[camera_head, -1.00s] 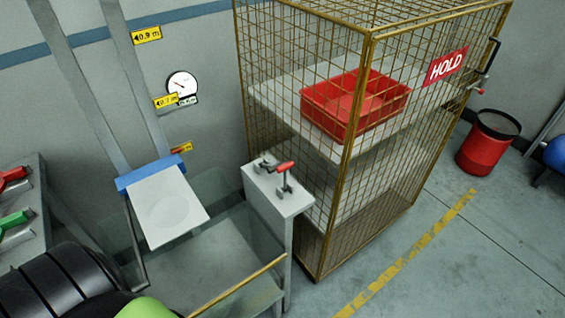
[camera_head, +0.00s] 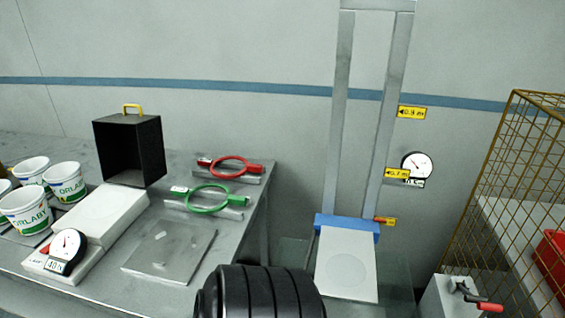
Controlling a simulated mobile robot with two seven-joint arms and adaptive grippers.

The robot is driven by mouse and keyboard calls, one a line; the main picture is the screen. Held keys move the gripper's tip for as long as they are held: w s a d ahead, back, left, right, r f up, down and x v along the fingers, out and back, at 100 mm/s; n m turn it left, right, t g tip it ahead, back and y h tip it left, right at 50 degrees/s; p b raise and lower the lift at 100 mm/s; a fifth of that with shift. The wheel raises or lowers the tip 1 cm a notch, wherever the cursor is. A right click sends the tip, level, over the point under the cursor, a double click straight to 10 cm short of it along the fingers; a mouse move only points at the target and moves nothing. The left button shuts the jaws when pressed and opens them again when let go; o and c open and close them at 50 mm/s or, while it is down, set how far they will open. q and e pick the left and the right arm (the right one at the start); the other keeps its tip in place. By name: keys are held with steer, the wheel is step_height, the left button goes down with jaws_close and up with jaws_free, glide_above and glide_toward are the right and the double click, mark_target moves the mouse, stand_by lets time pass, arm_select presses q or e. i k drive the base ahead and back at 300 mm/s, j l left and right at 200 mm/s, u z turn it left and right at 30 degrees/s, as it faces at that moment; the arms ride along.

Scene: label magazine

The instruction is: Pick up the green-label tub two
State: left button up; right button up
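Several white tubs stand at the left end of the grey bench. A front tub (camera_head: 25,212) has a green band and lettering ending in "ORLABY". A second tub (camera_head: 66,184) behind it to the right has similar green lettering. Another tub (camera_head: 32,170) stands at the back, partly hidden. One more is cut by the left edge. I cannot tell which one is tub two. Neither gripper is in view. A black ribbed part, apparently of my own arm, shows at the bottom middle, well right of the tubs.
The bench (camera_head: 255,195) carries a white scale with a dial (camera_head: 67,250), a black open box (camera_head: 130,150), a flat grey plate (camera_head: 170,250), a red ring tool (camera_head: 232,167) and a green ring tool (camera_head: 208,199). A lift platform (camera_head: 346,265) and wire cage (camera_head: 515,170) stand right.

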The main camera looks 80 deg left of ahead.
mark_target(27, 208)
steer(key=u, duration=4.2)
steer(key=z, duration=0.25)
